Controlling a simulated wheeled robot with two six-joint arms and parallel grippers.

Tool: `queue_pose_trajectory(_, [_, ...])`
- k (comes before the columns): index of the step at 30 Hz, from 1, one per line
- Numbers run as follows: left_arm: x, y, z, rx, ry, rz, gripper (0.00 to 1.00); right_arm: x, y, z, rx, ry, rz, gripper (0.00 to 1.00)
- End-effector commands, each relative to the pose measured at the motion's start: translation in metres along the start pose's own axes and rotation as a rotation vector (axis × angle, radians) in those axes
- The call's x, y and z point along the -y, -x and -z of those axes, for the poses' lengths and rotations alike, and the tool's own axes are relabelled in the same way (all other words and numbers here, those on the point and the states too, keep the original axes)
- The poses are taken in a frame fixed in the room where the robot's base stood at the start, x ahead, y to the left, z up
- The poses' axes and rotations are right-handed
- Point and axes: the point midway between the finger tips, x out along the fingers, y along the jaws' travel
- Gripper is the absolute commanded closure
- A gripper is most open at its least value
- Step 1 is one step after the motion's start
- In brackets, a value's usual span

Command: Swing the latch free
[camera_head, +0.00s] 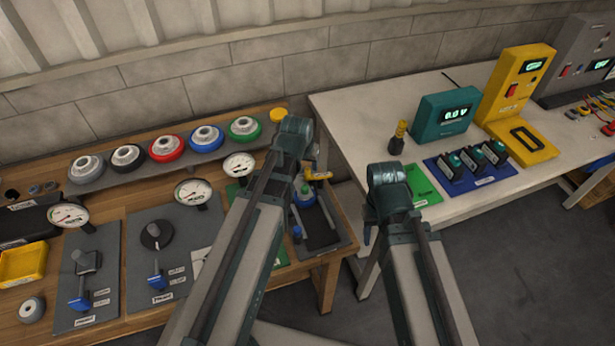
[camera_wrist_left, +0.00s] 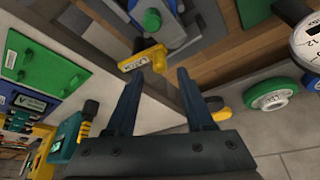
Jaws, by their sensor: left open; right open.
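The latch is a yellow bar with a label. It shows in the left wrist view (camera_wrist_left: 142,59) and in the head view (camera_head: 319,176), at the right end of the wooden bench beside a blue and green fixture (camera_head: 304,195). My left gripper (camera_wrist_left: 158,76) is open and empty in the left wrist view. Its fingertips are close to the latch, which appears just beyond them; I cannot tell whether they touch. In the head view my left arm hides most of this gripper.
The wooden bench (camera_head: 106,205) holds gauges, coloured round parts and grey plates. A white table (camera_head: 352,110) at right carries a teal meter (camera_head: 445,115), a yellow meter (camera_head: 516,82) and a blue mat (camera_head: 469,182). A narrow gap separates bench and table.

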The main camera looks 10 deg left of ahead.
Motion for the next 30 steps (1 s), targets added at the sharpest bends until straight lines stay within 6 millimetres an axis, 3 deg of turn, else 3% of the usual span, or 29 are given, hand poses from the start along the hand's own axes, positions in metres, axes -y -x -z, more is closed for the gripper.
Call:
queue_pose_trajectory(1, [0.0,-0.015,-0.001,0.0,0.0,0.0,0.47,0.001,-0.015,0.001,0.0,0.0,0.0,0.5])
queue_pose_trajectory(7, [0.0,-0.039,-0.001,0.0,0.0,0.0,0.47,0.003,-0.036,0.002,0.0,0.0,0.0,0.5])
queue_pose_trajectory(19, [0.0,-0.043,0.0,0.0,0.0,0.0,0.47,0.004,-0.04,0.002,0.0,0.0,0.0,0.5])
queue_pose_trajectory(28, [0.0,-0.043,0.0,0.0,0.0,0.0,0.99,0.004,-0.04,0.002,0.0,0.0,0.0,0.5])
queue_pose_trajectory(30, [0.0,-0.043,0.0,0.0,0.0,0.0,1.0,0.004,-0.04,0.002,0.0,0.0,0.0,0.5])
